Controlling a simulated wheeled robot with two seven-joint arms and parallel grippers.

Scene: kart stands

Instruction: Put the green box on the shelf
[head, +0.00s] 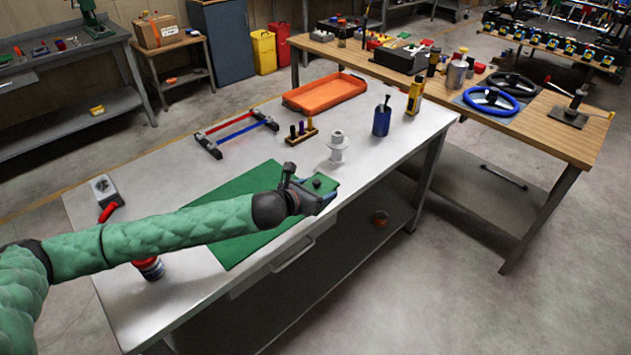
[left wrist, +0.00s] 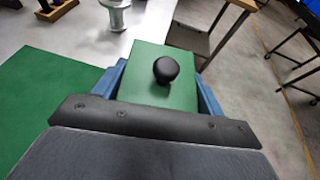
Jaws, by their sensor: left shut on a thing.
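The green box (left wrist: 150,77) has a black round knob on its top. It sits between the blue fingers of my left gripper (left wrist: 163,88), which is shut on it. In the head view the green box (head: 327,185) shows partly behind the left gripper (head: 318,200), near the front edge of the white-topped workbench (head: 390,150). I cannot tell whether the box touches the bench top. My right gripper is not in view.
A green mat (head: 225,250) lies under my left arm. A white flanged part (head: 337,147), a blue cup (head: 381,120), a yellow bottle (head: 415,95) and an orange tray (head: 325,92) stand farther back. A wooden-topped table (head: 560,130) is beyond. Open floor lies at right.

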